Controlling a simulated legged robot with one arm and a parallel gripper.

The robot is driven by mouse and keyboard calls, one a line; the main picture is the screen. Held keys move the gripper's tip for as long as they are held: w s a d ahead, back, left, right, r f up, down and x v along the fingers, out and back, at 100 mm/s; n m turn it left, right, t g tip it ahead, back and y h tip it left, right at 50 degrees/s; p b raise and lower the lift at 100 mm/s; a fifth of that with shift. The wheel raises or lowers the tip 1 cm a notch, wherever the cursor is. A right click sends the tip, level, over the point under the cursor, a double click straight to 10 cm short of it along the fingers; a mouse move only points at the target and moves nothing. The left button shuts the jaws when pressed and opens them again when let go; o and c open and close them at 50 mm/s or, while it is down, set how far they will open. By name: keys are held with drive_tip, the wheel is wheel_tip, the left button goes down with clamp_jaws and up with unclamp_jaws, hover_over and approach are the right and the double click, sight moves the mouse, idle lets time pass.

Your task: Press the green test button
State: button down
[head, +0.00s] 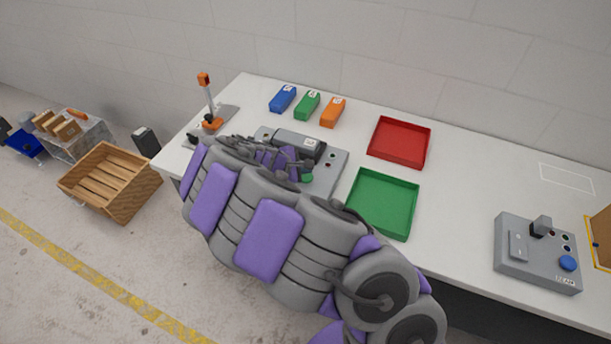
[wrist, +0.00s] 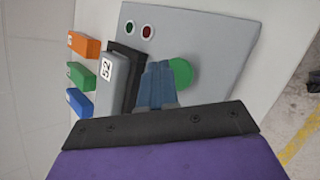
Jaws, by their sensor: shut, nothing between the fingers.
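The round green test button (wrist: 181,72) sits on a grey test station (wrist: 215,42) in the wrist view. In the head view the green button (head: 307,178) shows just past the end of my arm, partly covered. My gripper (wrist: 157,72) is shut and empty. In the wrist view its fingertips appear right beside the button, on its left, and overlap its edge slightly; I cannot tell whether they touch it. A small green light and a red light (wrist: 147,31) are on the same panel. A grey block labelled 52 (wrist: 112,78) lies in the station's dark frame.
Blue, green and orange blocks (head: 307,104) stand at the back of the white table (head: 465,180). A red tray (head: 428,150) and a green tray (head: 413,220) are right of the station. A grey box with a blue button (head: 510,270) is far right. A lever device (head: 211,122) is left.

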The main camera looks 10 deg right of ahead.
sight(304, 178)
drive_tip(key=shift+f, duration=0.1)
drive_tip(key=shift+f, duration=0.25)
drive_tip(key=shift+f, duration=0.45)
idle(1.0)
drive_tip(key=shift+r, duration=0.15)
drive_tip(key=shift+s+r+p, duration=0.1)
drive_tip(key=shift+r+p, duration=0.65)
wheel_tip(304, 178, up, 5)
drive_tip(key=p, duration=0.3)
drive_tip(key=shift+p, duration=0.4)
drive_tip(key=shift+d, duration=0.1)
idle(0.4)
